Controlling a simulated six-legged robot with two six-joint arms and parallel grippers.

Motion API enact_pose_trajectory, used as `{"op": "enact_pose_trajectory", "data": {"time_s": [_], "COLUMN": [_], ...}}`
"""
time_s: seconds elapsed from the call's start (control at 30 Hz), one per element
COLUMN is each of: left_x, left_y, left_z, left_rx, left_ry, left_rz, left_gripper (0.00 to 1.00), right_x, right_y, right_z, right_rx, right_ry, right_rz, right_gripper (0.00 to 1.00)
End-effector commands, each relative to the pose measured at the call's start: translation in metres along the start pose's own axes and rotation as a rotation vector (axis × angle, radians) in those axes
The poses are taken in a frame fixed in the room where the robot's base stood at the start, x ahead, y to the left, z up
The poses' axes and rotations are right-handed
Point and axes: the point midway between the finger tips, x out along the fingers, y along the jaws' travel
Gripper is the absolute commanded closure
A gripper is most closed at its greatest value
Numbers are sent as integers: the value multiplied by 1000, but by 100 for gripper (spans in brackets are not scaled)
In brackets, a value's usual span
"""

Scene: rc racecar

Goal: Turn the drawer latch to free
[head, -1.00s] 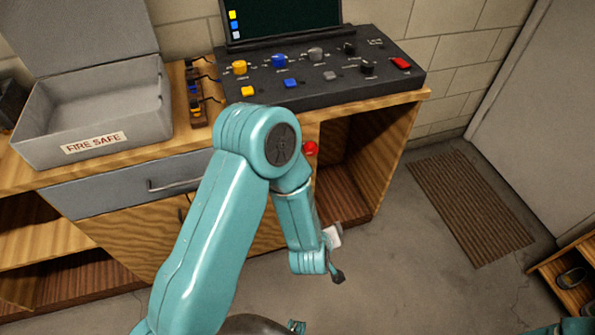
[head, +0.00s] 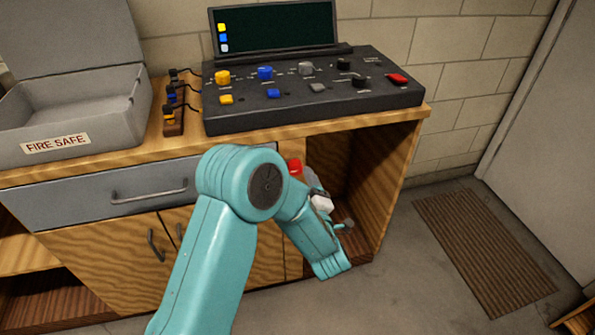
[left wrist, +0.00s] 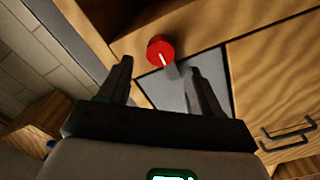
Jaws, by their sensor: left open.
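The drawer latch is a round red knob (head: 295,168) on the wooden cabinet front, just right of the grey drawer (head: 90,197). In the head view my left arm partly covers it. In the left wrist view the red knob (left wrist: 157,47) shows a white pointer line, with a small grey tab below it. My left gripper (left wrist: 160,66) is open, its two fingers spread either side of the knob in that picture, with nothing between them. Whether either finger touches the knob is unclear. In the head view the fingers are mostly hidden by my arm. My right gripper is out of view.
A black control panel (head: 320,105) with coloured knobs and a grey FIRE SAFE box (head: 75,120) stand on the bench top. An open cubby (head: 370,190) lies right of the latch. A brown mat (head: 485,250) lies on the floor before a door.

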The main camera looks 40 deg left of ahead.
Motion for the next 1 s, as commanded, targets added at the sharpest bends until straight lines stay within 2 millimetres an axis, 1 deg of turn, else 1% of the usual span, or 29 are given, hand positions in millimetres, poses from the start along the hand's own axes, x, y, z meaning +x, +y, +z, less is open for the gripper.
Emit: {"op": "enact_pose_trajectory", "data": {"time_s": [0.03, 0.1, 0.2, 0.3, 0.43, 0.67, 0.7, 0.77, 0.8, 0.83, 1.0], "left_x": [12, 25, 39, 48, 53, 53, 53, 53, 53, 53, 53], "left_y": [-1, -1, 0, 0, 1, 2, 2, 2, 2, 2, 2], "left_z": [-1, -1, 0, 1, 2, 4, 4, 4, 4, 4, 3], "left_rx": [-2, -1, -1, 1, 1, 1, 1, 1, 1, 1, 4], "left_ry": [5, 4, 2, 1, -1, -2, -2, -2, -2, -2, -1], "left_rz": [-2, -1, -1, -1, 0, 0, 0, 0, 0, 0, -1], "left_gripper": [36, 36, 36, 36, 36, 36, 49, 68, 82, 91, 92], "right_x": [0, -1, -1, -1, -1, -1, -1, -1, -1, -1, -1], "right_y": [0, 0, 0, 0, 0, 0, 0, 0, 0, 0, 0], "right_z": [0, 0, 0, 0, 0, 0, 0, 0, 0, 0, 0], "right_rx": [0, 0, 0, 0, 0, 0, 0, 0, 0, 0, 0], "right_ry": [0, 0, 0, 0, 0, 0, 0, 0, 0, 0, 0], "right_rz": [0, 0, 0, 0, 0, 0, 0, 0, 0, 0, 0], "right_gripper": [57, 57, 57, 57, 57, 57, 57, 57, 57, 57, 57]}}
